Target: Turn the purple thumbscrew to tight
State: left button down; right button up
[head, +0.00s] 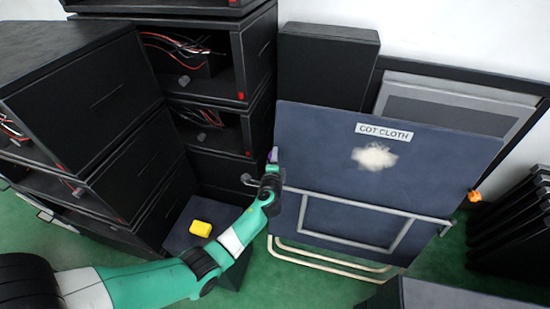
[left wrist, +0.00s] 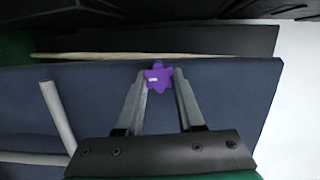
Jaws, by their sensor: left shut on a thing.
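The purple thumbscrew (left wrist: 158,77) is a small star-shaped knob with a tiny white label, at the edge of the dark blue cot cloth panel (left wrist: 225,88). My left gripper (left wrist: 160,84) has a fingertip on each side of it and is shut on it. In the head view, the left gripper (head: 271,170) is at the left edge of the upright cot panel (head: 320,140). Only a sliver of the thumbscrew (head: 274,154) shows there, the rest hidden by the gripper. The label's writing is too small to read. My right gripper is not in view.
Black cabinets with wires (head: 100,110) stand on the left. A yellow block (head: 200,228) lies on a dark box beside my arm. An orange knob (head: 474,196) is at the panel's right edge. Metal tubes (head: 360,208) cross the panel's front. Green floor (head: 290,285) shows below.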

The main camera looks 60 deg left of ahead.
pick_arm(q)
jog(key=shift+m, duration=0.5)
jog(key=c, duration=0.5)
grip_release()
jog(key=p+v, duration=0.5)
jog(key=v, duration=0.6)
jog(key=shift+s+d, duration=0.25)
jog(key=shift+d, duration=0.05)
